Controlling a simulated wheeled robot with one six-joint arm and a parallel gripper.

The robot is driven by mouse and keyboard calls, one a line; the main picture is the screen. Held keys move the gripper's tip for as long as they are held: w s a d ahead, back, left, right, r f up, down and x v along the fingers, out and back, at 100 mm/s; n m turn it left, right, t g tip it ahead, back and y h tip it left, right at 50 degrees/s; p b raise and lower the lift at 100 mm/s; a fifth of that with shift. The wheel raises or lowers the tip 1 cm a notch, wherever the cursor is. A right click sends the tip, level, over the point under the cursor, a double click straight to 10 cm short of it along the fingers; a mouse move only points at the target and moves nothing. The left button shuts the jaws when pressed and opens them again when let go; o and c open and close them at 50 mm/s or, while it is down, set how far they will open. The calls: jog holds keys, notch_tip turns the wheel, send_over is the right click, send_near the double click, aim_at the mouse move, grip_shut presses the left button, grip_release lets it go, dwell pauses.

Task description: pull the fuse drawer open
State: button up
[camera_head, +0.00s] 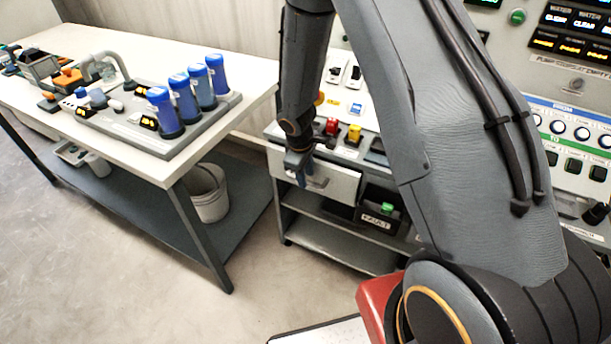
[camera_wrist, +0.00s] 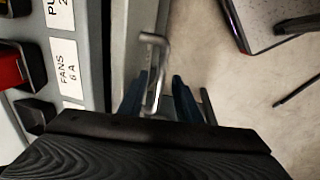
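The fuse drawer (camera_head: 340,187) is a pale front under the left part of the control desk, with a metal handle (camera_head: 318,182). It looks flush or nearly flush with the desk. My gripper (camera_head: 303,174) points down at the drawer front, at its handle, and partly hides it. In the wrist view, the bent metal handle (camera_wrist: 155,72) reaches between the two blue fingers of my gripper (camera_wrist: 159,98). The fingers stand apart, with a gap at the handle, most clearly on the right side. The drawer's inside is not visible.
A desk strip labelled FANS (camera_wrist: 68,75) runs beside the drawer. Red and yellow switches (camera_head: 354,133) sit above it. A black box marked FAULT (camera_head: 379,218) is on the shelf below. A white bench (camera_head: 60,45) with blue cylinders stands left; open floor (camera_head: 265,295) lies in front.

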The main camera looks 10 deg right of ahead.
jog(key=shift+f, duration=0.35)
grip_shut()
jog(key=shift+a, duration=0.1)
